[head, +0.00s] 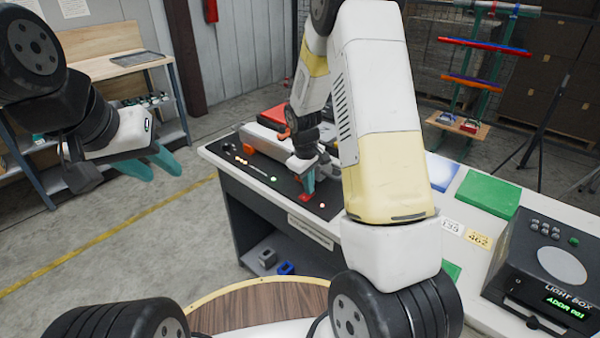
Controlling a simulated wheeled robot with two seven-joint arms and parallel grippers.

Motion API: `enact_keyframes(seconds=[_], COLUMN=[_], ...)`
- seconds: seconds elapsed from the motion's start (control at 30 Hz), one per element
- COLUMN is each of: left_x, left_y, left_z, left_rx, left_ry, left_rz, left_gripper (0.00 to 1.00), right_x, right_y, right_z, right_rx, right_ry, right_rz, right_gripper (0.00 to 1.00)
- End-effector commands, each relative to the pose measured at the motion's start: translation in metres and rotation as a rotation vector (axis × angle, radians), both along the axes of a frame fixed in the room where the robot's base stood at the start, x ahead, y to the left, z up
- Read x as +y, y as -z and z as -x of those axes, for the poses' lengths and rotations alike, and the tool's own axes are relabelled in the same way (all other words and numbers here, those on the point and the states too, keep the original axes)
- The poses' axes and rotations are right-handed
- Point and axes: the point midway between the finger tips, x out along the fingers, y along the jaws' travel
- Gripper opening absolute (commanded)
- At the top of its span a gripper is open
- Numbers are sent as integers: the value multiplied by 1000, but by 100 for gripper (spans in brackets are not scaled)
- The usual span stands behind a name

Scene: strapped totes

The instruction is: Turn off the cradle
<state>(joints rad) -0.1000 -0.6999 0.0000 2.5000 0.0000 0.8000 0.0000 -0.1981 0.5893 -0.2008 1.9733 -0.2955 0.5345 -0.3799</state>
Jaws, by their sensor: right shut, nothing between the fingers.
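A black panel (258,167) lies on the white-topped bench, with small lit orange, green and reddish dots and a thin light slot. A long pale grey unit with an orange end (249,149) stands along its back edge. I cannot tell for sure which part is the cradle. My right gripper (307,196) points down over the right part of the panel, its teal fingers shut and empty. A small red part (303,198) is right at its fingertips; whether they touch is unclear. My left gripper (164,176) hangs open and empty, left of the bench.
My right arm hides the bench middle. To its right are a green pad (487,194), number cards (478,239) and a dark light box (548,262). A wooden-topped shelf (115,62) stands at left. Blue and grey blocks (285,268) sit below the bench.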

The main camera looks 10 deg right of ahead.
Motion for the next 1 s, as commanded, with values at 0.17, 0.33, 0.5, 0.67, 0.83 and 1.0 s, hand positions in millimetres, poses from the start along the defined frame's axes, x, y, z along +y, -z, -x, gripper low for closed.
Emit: enact_keyframes(seconds=[0.17, 0.33, 0.5, 0.67, 0.83, 1.0], left_x=[0, 0, 0, 0, 0, 0], left_y=[0, 0, 0, 0, 0, 0], left_z=[0, 0, 0, 0, 0, 0], left_rx=[0, 0, 0, 0, 0, 0], left_ry=[0, 0, 0, 0, 0, 0], left_rz=[0, 0, 0, 0, 0, 0], left_gripper=[36, 36, 36, 36, 36, 36], right_x=[9, 9, 9, 11, 16, 20], right_y=[0, -1, -2, -17, -53, -93], right_z=[8, 8, 7, 6, 7, 10], right_rx=[9, 7, 6, 3, 2, 1], right_ry=[-3, -2, -3, -3, -2, -2], right_rz=[-2, -2, -2, -3, -4, -4], right_gripper=[0, 0, 0, 0, 0, 0])
